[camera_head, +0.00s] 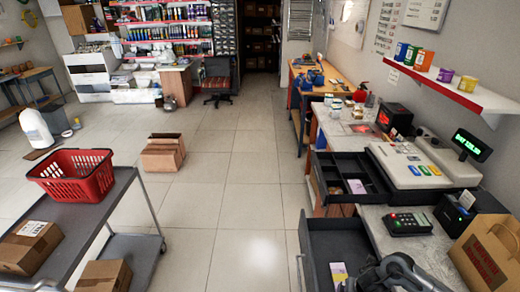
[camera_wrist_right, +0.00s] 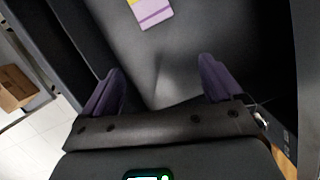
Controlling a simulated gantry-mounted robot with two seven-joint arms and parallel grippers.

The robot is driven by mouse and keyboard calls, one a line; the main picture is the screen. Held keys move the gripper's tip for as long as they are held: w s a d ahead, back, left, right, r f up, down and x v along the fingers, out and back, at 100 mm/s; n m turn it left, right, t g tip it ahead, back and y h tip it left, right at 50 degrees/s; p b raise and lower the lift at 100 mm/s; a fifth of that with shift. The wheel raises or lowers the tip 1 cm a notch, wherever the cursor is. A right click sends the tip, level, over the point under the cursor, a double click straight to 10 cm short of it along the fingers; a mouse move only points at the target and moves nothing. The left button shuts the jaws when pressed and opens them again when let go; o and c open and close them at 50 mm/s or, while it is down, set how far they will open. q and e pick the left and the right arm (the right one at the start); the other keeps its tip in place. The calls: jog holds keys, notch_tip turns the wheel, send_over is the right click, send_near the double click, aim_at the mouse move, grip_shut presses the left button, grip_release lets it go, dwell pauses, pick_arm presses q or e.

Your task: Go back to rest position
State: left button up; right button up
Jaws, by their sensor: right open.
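My right gripper (camera_head: 368,274) is at the bottom right of the head view, over the open lower drawer (camera_head: 318,240). In the right wrist view the gripper (camera_wrist_right: 160,82) has its two purple fingers spread wide with nothing between them. A small purple and yellow packet (camera_wrist_right: 152,12) lies on the dark drawer floor beyond the fingers. The packet (camera_head: 339,272) also shows in the head view, just left of the gripper. My left gripper is in neither view.
An open cash drawer (camera_head: 340,168) sits beyond the lower drawer, below the register (camera_head: 410,165). A card terminal (camera_head: 408,223) and a paper bag (camera_head: 485,255) stand on the counter at right. A cart (camera_head: 95,215) with a red basket (camera_head: 75,175) is at left.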

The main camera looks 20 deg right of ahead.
jog(key=s+a+r+m+t+h, duration=0.15)
jog(key=s+a+r+m, duration=0.35)
jog(key=m, duration=0.5)
jog(key=s+a+r+m+t+h, duration=0.1)
jog(key=s+a+r+m+h, duration=0.15)
jog(key=s+r+m, duration=0.55)
jog(key=s+a+f+m+g+y, duration=0.1)
jog(key=a+f+m+y, duration=0.2)
jog(key=a, duration=0.5)
jog(key=s+a+f+m+g+y, duration=0.1)
jog(key=a+m+y, duration=0.2)
jog(key=a+m, duration=0.35)
pick_arm(q)
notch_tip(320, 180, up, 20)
jog(key=p, duration=2)
pick_arm(e)
notch_tip(320, 180, up, 21)
jog(key=a+n, duration=0.2)
pick_arm(q)
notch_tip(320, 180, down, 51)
jog(key=b, duration=5)
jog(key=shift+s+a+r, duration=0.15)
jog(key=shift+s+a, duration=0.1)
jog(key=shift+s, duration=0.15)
pick_arm(e)
notch_tip(320, 180, down, 51)
jog(key=shift+w+d, duration=0.15)
jog(key=shift+w, duration=0.05)
jog(key=shift+m+t, duration=0.25)
jog(key=shift+c, duration=0.4)
